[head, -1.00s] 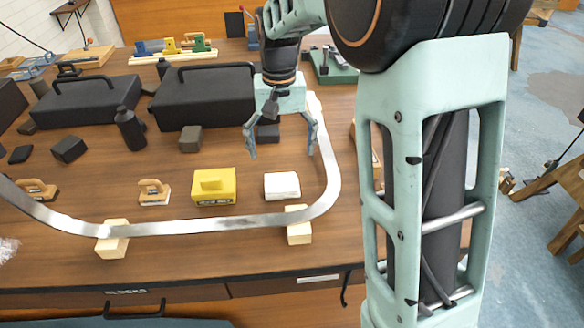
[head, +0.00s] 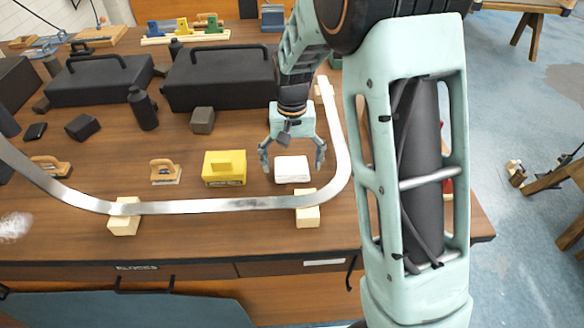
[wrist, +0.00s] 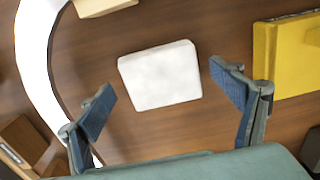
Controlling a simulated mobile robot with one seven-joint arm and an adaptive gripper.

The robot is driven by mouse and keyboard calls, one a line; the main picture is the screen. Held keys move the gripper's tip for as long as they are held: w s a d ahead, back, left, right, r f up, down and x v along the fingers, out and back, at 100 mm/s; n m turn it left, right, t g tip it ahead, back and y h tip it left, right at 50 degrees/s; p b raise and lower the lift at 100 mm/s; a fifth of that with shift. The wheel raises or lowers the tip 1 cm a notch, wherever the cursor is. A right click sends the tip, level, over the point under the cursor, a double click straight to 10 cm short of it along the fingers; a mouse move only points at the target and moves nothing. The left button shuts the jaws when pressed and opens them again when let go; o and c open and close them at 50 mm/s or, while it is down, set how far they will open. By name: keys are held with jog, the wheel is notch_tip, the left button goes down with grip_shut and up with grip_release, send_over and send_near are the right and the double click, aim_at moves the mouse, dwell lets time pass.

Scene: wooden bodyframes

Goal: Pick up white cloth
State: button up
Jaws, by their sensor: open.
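The white cloth (head: 292,169) is a small folded block lying flat on the wooden table, inside the curve of a metal strip. It also shows in the wrist view (wrist: 160,76), a little beyond the fingertips and between their lines. My gripper (head: 292,165) is open and empty, with one finger on each side of the cloth in the head view. In the wrist view the fingers (wrist: 163,82) are spread wider than the cloth and do not touch it. I cannot tell the exact height of the fingertips above the table.
A yellow block (head: 224,168) sits just left of the cloth. The curved metal strip (head: 220,206) runs in front and to the right, resting on pale wooden blocks (head: 307,214). A sanding block (head: 165,172) and black cases (head: 220,80) stand farther left and behind.

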aim_at(292, 164)
jog(key=c, duration=1.2)
jog(key=shift+r, duration=0.2)
jog(key=shift+c, duration=0.2)
jog(key=shift+r+p, duration=0.6)
notch_tip(292, 164, up, 2)
jog(key=shift+r+p, duration=0.1)
jog(key=shift+p, duration=0.7)
jog(key=s+a+r+p, duration=0.1)
jog(key=s+r+p, duration=0.1)
jog(key=s+r, duration=0.2)
jog(key=s+a+r+p, duration=0.1)
jog(key=s+r+p, duration=0.2)
jog(key=s, duration=0.6)
notch_tip(292, 164, up, 2)
jog(key=shift+s+a+r, duration=0.15)
jog(key=shift+s, duration=0.25)
